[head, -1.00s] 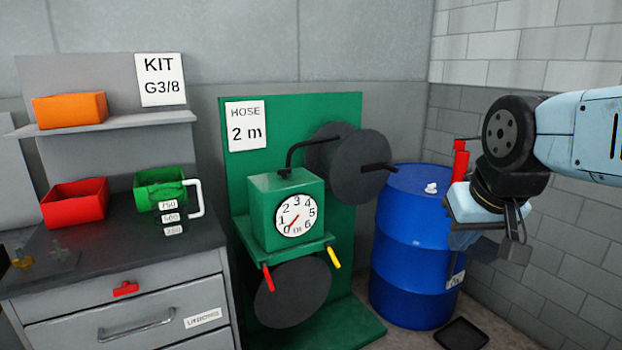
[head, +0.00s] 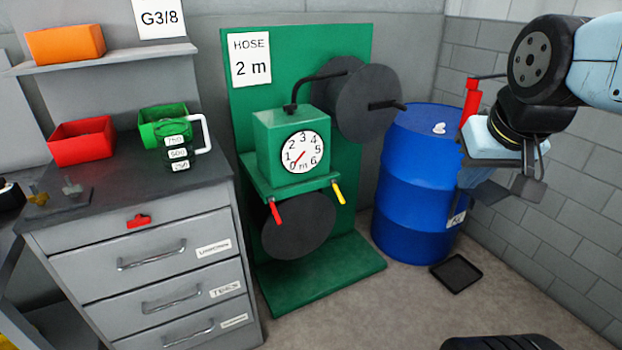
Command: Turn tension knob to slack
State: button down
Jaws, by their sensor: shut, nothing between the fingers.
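The green hose station stands in the middle, with a green back panel (head: 350,60) and a "HOSE 2 m" sign (head: 250,60). On its shelf sits a green box (head: 273,150) with a round white numbered dial (head: 302,152) and a red pointer. A dark upper reel (head: 368,98) with a black handle is at its upper right, and a dark lower reel (head: 298,228) is below the shelf. Red (head: 276,212) and yellow (head: 338,192) levers stick out under the shelf. I cannot tell which part is the tension knob. My gripper (head: 500,188) is shut and empty, at the right, well apart from the station.
A blue drum (head: 415,190) with a red pump (head: 470,100) stands between the station and my gripper. A black tray (head: 457,273) lies on the floor.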

aim_at(290, 108)
jog(key=k, duration=1.3)
jog(key=u, duration=0.3)
jog(key=i, duration=0.9)
jog(key=u, duration=0.5)
jog(key=i, duration=1.4)
jog(key=z, duration=0.45)
